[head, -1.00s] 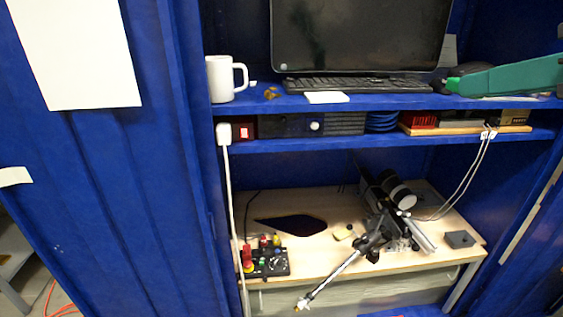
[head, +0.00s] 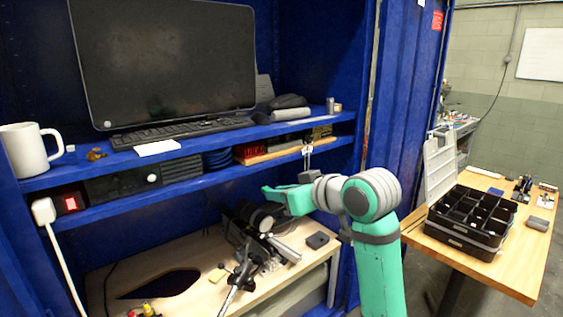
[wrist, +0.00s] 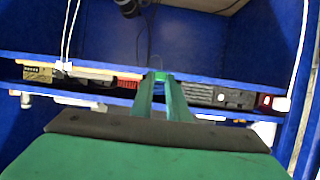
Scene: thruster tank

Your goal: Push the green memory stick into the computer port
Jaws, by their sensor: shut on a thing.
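My gripper (wrist: 160,85) points away from the wrist camera toward the shelf, its two green fingers close together. A small bright green piece (wrist: 159,76), which looks like the memory stick, sits between the fingertips. In the head view my gripper (head: 273,190) is in front of the cabinet, below the lower shelf's right part; the stick cannot be made out there. A black box unit (head: 115,186), possibly the computer, lies on the lower shelf to the left, apart from my gripper. It also shows right of the fingers in the wrist view (wrist: 230,97). I cannot make out the port.
A monitor (head: 165,60), keyboard (head: 185,131) and white mug (head: 27,152) stand on the upper shelf. A telescope (head: 255,240) is below. A table with a black organizer (head: 470,222) stands right.

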